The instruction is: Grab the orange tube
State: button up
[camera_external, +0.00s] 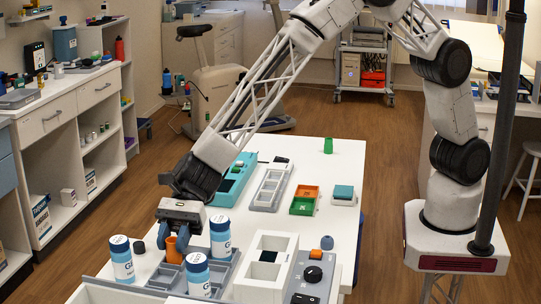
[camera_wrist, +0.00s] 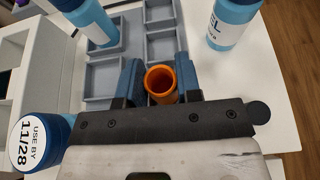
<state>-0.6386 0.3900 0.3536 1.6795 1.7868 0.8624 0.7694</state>
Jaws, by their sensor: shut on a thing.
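The orange tube (camera_external: 174,249) is an open-topped cylinder standing upright at the grey compartment tray (camera_external: 157,280). In the wrist view the orange tube (camera_wrist: 161,83) sits between the two blue-padded fingers, its round opening facing the camera. My gripper (camera_external: 176,240) is shut on the tube, with a finger at each side of it. In the wrist view my gripper (camera_wrist: 161,82) shows both fingers against the tube's sides. The tube's lower part is hidden, so I cannot tell whether it touches the tray.
Blue-and-white bottles stand close by, one left (camera_external: 122,262), one right (camera_external: 220,240) and one in front (camera_external: 197,275). A white box (camera_external: 262,283) and a grey device (camera_external: 312,280) stand to the right. Orange and green trays (camera_external: 304,200) lie farther back. The far table end is mostly clear.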

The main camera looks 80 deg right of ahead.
notch_tip(320, 180, up, 9)
jog(key=shift+r, duration=0.2)
dwell(0.3)
